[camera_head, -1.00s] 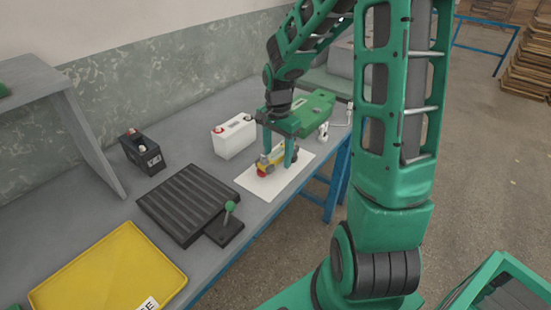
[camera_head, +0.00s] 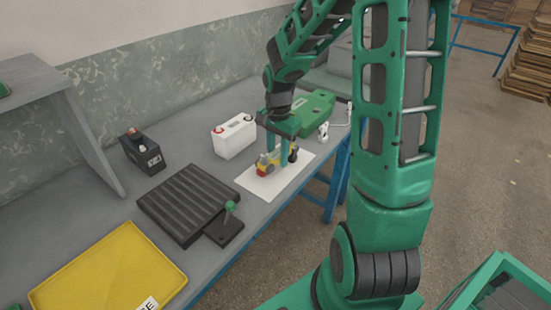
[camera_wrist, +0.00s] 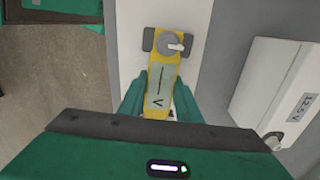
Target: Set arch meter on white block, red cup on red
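The arch meter (camera_head: 271,160) is yellow with a grey dial. My gripper (camera_head: 273,149) is over the meter, with one finger on each side. In the wrist view the fingers (camera_wrist: 160,90) press close along the sides of the meter (camera_wrist: 161,72), which bears a "V" mark. The red cup is not visible there. The white block (camera_head: 234,139) stands behind and left of the meter, with a red terminal (camera_head: 219,129); it also shows in the wrist view (camera_wrist: 277,95).
A black block (camera_head: 142,153) with a red cap stands further left. A ribbed dark tray (camera_head: 184,203), a green-knobbed lever (camera_head: 230,207) and a yellow tray (camera_head: 105,272) lie along the bench. A small white object (camera_head: 323,131) stands right of my gripper.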

